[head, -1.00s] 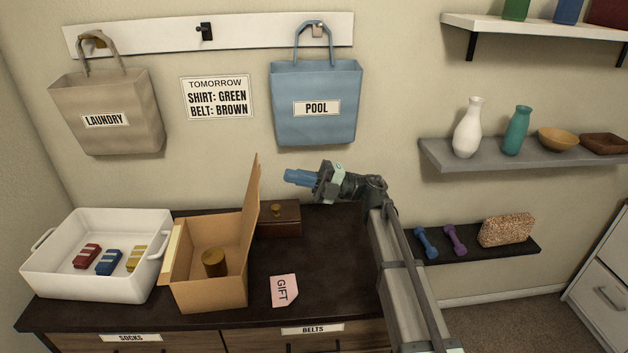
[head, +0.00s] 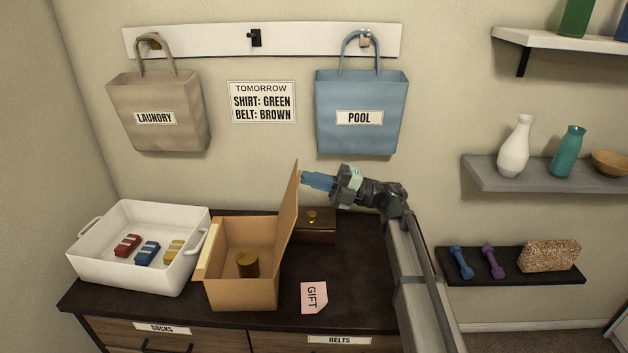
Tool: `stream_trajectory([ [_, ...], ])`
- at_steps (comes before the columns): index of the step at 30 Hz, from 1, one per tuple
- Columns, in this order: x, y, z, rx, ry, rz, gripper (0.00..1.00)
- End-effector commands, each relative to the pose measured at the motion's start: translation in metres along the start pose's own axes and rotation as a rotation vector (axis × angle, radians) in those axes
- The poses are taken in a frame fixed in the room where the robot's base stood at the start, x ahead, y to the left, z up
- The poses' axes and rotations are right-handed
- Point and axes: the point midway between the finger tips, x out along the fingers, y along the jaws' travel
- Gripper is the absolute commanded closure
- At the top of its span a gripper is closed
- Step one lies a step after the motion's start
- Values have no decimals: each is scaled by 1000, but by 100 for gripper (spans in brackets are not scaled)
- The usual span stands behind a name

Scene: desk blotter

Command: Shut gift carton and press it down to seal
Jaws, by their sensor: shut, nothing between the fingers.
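The gift carton (head: 247,293) is a tan cardboard box standing on the dark dresser top, with its top open. Its large lid flap (head: 288,225) stands nearly upright on the right side, and a paler small flap (head: 207,260) sticks out on the left. A brown-gold round item (head: 247,264) sits inside. My gripper (head: 306,179) is shut and empty, with blue fingers pointing left. Its tips are at the upper right side of the lid, touching or very close; I cannot tell which. A pink GIFT note (head: 313,297) lies right of the carton.
A white bin (head: 126,270) with red, blue and yellow items stands close to the carton's left. A small dark wooden box (head: 316,226) sits behind the lid. The blue POOL bag (head: 360,130) hangs above my gripper. The dresser top (head: 350,270) is clear on the right.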

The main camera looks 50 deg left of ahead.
Motion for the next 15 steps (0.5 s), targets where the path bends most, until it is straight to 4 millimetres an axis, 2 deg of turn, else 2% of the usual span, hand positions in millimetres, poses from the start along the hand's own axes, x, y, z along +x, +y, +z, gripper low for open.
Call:
stream_trajectory([
  [8,24,4,0,-3,1,-104,100],
  [15,68,2,0,-4,4,-301,100],
])
